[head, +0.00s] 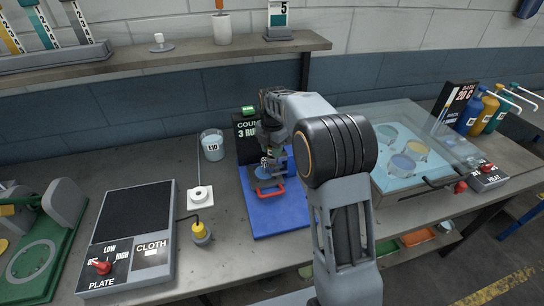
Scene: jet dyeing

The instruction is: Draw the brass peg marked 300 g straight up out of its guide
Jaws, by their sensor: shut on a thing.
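My gripper (268,160) points down over the blue rubbing device (258,222), which stands in front of the counter sign. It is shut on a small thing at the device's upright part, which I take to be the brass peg. The peg, its 300 g mark and its guide are too small and too covered by the gripper to make out. I cannot tell whether the peg is still seated in the guide. A red handle (275,193) shows on the device just below the gripper.
A glass beaker (212,147) and a white block with a ring (200,195) stand left of the device. A grey hot-plate unit (137,215) lies farther left. A clear-lidded bath (415,165) is at the right. A shelf (170,55) runs above the back left.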

